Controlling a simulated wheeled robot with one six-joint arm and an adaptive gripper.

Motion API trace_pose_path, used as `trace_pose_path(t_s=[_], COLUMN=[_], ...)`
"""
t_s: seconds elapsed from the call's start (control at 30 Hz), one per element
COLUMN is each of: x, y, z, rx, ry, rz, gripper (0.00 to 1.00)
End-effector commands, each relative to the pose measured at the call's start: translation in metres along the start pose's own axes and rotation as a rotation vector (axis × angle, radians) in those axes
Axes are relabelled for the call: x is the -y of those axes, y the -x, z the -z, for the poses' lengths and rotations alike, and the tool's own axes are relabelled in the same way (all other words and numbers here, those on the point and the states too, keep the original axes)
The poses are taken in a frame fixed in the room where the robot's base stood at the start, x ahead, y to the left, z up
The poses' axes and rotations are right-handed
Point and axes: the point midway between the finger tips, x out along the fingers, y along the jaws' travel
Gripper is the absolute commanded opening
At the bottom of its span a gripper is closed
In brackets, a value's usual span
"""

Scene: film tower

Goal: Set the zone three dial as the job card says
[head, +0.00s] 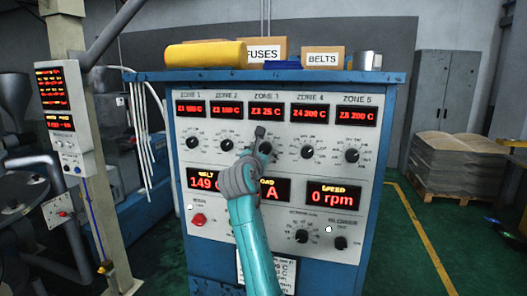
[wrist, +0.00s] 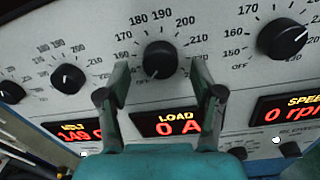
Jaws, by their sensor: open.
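The zone three dial (wrist: 159,59) is a black round knob on the white panel, with a scale around it including 170, 180, 190 and 200, and OFF at lower left. My gripper (wrist: 161,72) is open, with one finger on each side of the dial; contact cannot be told. In the head view my gripper (head: 260,140) partly covers the dial (head: 266,148). The zone three display (head: 266,112) reads Z3 25 C. The job card (head: 283,272) seems to be the white sheet low on the cabinet; my arm covers part of it and its text is unclear.
Neighbouring dials (head: 228,145) (head: 307,152) sit close on both sides. The load display (wrist: 178,123) reads 0 A, below the dial. A red button (head: 199,219) is lower left. Boxes and a yellow item (head: 205,54) lie on the cabinet top. Open floor lies right.

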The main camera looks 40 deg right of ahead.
Motion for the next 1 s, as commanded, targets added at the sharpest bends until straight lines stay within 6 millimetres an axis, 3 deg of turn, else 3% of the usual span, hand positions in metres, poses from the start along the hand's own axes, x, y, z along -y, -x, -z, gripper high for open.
trace_pose_path(t_s=[0.2,0.53,0.57,0.8,1.0], x=[0.0,0.0,0.0,0.0,0.0], y=[-0.02,-0.023,-0.023,-0.023,-0.023], z=[0.0,0.0,0.0,0.0,0.001], rx=[0.0,0.0,0.0,0.0,0.0], ry=[0.001,0.0,0.0,0.0,-0.008], rz=[0.0,0.0,0.0,0.0,0.0], gripper=[0.66,0.66,0.64,0.06,0.06])
